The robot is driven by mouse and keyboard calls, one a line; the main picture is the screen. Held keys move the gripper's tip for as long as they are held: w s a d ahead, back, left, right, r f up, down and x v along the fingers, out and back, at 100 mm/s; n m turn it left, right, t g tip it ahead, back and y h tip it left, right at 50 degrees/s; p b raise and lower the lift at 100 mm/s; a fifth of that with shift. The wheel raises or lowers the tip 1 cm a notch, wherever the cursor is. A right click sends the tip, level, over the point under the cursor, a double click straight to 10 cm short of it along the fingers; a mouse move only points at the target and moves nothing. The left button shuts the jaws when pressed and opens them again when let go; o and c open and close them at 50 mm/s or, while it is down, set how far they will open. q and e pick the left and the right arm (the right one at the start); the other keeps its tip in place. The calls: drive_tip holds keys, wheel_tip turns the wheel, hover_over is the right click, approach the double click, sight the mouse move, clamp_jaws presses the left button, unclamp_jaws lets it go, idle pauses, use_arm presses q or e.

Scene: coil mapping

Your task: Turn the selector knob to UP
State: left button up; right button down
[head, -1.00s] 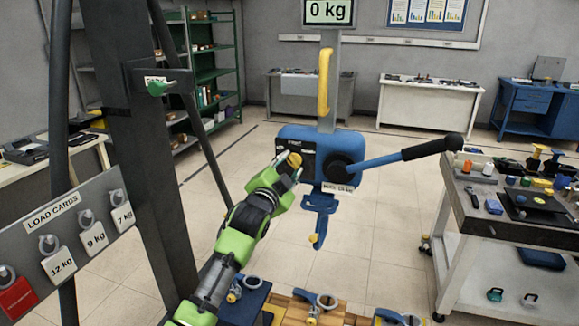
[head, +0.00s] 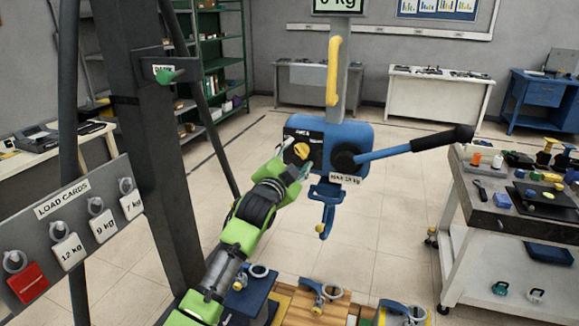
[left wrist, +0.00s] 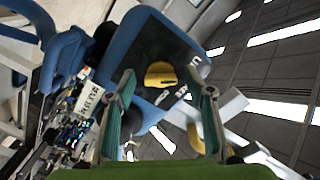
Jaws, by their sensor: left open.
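The yellow selector knob (head: 301,150) sits on the dark face plate of the blue hoist body (head: 356,135), near its left end. In the left wrist view the knob (left wrist: 160,74) shows between and beyond the two finger tips. My left gripper (head: 298,170) is open and empty, just below the knob in the head view. Its green fingers (left wrist: 167,90) stand apart on either side of the knob in the wrist view; I cannot tell if they touch it. The face-plate lettering is too small to read. My right gripper is not in view.
A lever (head: 415,145) with a black grip sticks out right of the hoist. A blue hook bracket (head: 327,195) hangs below. A dark post (head: 150,120) and the load cards board (head: 75,230) stand left. A grey workbench (head: 510,215) with parts is on the right.

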use_arm(q)
drive_tip(key=v, duration=1.1)
drive_tip(key=shift+s, duration=0.2)
drive_tip(key=shift+a+f, duration=0.1)
drive_tip(key=s+a+f+n+g+y+b, duration=0.1)
drive_tip(key=s+a+f+n+g+y, duration=0.2)
drive_tip(key=f, duration=1.7)
drive_tip(key=s+a+f+n+g, duration=0.2)
drive_tip(key=s+a+f+g, duration=0.15)
drive_tip(key=f, duration=1.65)
drive_tip(key=s+a+f+n+g+y, duration=0.1)
drive_tip(key=s+a+f+g, duration=0.15)
drive_tip(key=s+f, duration=0.6)
drive_tip(key=s+a+f+n+g, duration=0.1)
drive_tip(key=s+a+f, duration=0.35)
drive_tip(key=f, duration=0.75)
drive_tip(key=s+a+f+n+g, duration=0.1)
drive_tip(key=s+f, duration=0.5)
drive_tip(key=s, duration=0.8)
drive_tip(key=s+a+f+n+g+y+b, duration=0.1)
drive_tip(key=s+a+f+g, duration=0.2)
drive_tip(key=s, duration=1.1)
drive_tip(key=s+a+f+n+g, duration=0.2)
drive_tip(key=s+f, duration=0.7)
drive_tip(key=s, duration=0.5)
drive_tip(key=shift+s+f+y+b, duration=0.2)
drive_tip(key=shift+f+y+b, duration=0.05)
drive_tip(key=shift+y+b, duration=0.1)
